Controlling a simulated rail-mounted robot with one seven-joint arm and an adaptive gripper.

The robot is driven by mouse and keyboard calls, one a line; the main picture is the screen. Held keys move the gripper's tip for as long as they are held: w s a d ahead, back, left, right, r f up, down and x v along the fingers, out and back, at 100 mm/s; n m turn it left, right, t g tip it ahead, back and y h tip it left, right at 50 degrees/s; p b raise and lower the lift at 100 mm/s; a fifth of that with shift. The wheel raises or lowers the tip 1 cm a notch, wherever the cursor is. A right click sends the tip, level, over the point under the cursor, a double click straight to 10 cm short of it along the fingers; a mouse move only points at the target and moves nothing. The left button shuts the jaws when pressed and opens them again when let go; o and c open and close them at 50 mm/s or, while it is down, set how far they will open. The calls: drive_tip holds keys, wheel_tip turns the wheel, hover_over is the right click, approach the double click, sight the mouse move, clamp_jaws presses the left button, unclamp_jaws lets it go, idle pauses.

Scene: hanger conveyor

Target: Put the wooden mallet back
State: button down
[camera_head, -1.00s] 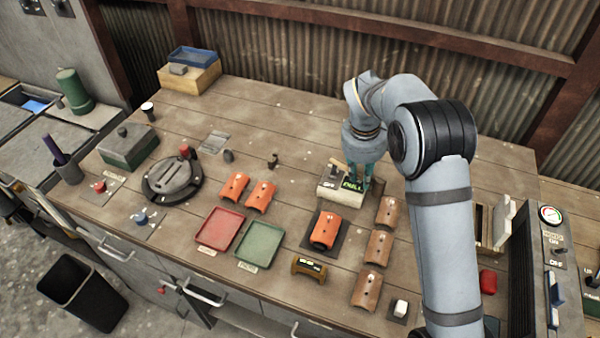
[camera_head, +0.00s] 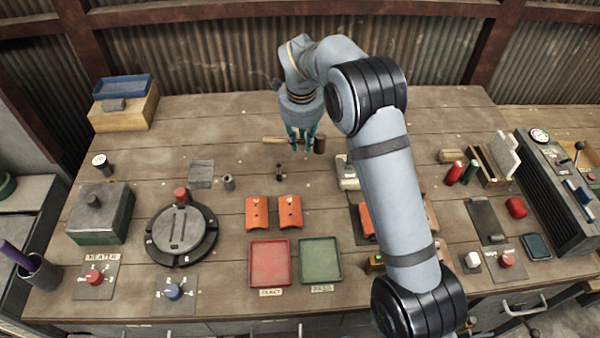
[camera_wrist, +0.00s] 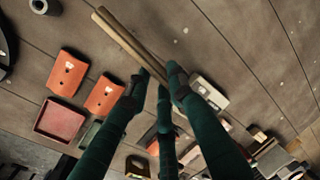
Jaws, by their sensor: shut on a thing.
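My gripper (camera_head: 302,147) is shut on the wooden mallet and holds it over the back middle of the workbench. In the head view the mallet's pale handle (camera_head: 274,139) sticks out to the left of the fingers, and its dark brown head (camera_head: 320,144) shows to the right. In the wrist view the handle (camera_wrist: 122,36) runs from the upper left to the green fingers (camera_wrist: 160,84). The mallet's head cannot be made out there. I cannot tell how high the mallet is above the bench.
A pale box (camera_head: 347,170) stands right of the gripper, partly behind my arm. In front are orange curved pieces (camera_head: 257,212), a red tray (camera_head: 270,264) and a green tray (camera_head: 320,260). A round dark fixture (camera_head: 181,235) stands left. The back left bench is mostly clear.

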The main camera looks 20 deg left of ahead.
drive_tip(key=shift+d+n, duration=0.15)
drive_tip(key=shift+n, duration=0.25)
drive_tip(key=shift+w+d+f+n, duration=0.1)
drive_tip(key=shift+d+f+n, duration=0.1)
drive_tip(key=shift+d, duration=0.2)
drive_tip(key=shift+w+d+f+n, duration=0.1)
drive_tip(key=shift+d+f+n, duration=0.1)
drive_tip(key=shift+d, duration=0.15)
drive_tip(key=f, duration=0.2)
drive_tip(key=a+f+p, duration=0.1)
drive_tip(key=f, duration=0.1)
drive_tip(key=shift+s+f+p, duration=0.15)
drive_tip(key=shift+f+p, duration=0.05)
drive_tip(key=shift+p, duration=0.1)
drive_tip(key=shift+d+f, duration=0.2)
drive_tip(key=shift+f, duration=0.55)
drive_tip(key=shift+s+p+x, duration=0.25)
drive_tip(key=shift+p+x, duration=0.4)
drive_tip(key=shift+x, duration=0.45)
drive_tip(key=shift+w+a+f, duration=0.1)
drive_tip(key=shift+f, duration=0.5)
drive_tip(key=shift+f+b, duration=0.15)
drive_tip(key=shift+b, duration=0.15)
drive_tip(key=c, duration=1.6)
unclamp_jaws()
